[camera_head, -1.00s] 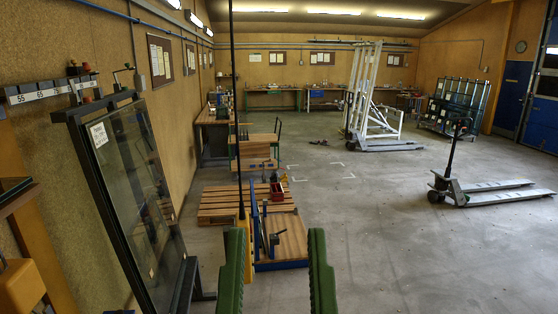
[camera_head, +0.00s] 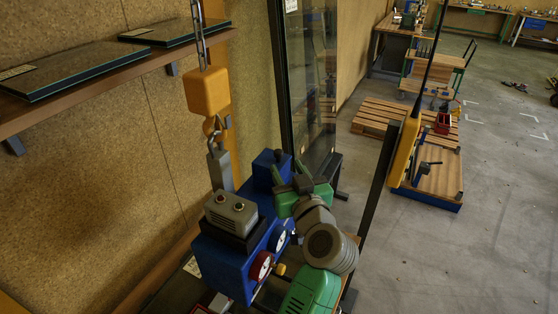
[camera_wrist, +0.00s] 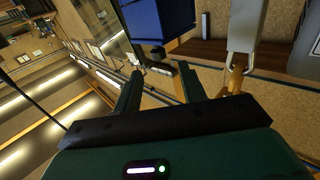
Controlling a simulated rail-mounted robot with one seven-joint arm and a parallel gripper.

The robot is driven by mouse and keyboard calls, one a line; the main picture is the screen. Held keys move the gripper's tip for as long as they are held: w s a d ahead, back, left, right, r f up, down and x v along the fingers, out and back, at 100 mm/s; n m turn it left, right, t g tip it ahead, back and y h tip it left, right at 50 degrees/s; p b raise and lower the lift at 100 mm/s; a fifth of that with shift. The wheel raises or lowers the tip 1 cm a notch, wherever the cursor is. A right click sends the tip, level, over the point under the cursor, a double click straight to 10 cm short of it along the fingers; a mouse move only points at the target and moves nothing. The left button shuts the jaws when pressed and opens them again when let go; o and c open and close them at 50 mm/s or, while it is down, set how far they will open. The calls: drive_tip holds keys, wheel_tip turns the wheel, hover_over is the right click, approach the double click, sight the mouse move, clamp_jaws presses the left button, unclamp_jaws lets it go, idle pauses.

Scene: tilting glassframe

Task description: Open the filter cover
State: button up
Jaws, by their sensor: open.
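A blue machine (camera_head: 220,262) with round dials stands by the wall at lower middle in the head view. I cannot tell for sure which part is the filter cover. My gripper (camera_head: 302,186) is at the right side of the machine, with green fingers near its upper blue part; contact cannot be told. In the wrist view my gripper (camera_wrist: 160,72) is open with nothing between its fingers. A blue part (camera_wrist: 157,18) with a dark knob shows just beyond the fingertips.
A yellow hoist block (camera_head: 207,91) hangs on a chain above the machine, with a grey piece below it. A wooden shelf (camera_head: 95,88) with glass panes runs along the wall at left. A tall glass frame (camera_head: 310,75) stands behind my gripper. Open floor (camera_head: 470,250) lies right.

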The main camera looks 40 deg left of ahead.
sight(280, 154)
drive_tip(key=p+x, duration=0.1)
drive_tip(key=x, duration=0.6)
drive_tip(key=shift+w+a+r, duration=0.15)
drive_tip(key=shift+w+a, duration=0.1)
drive_tip(key=shift+w, duration=0.05)
clamp_jaws()
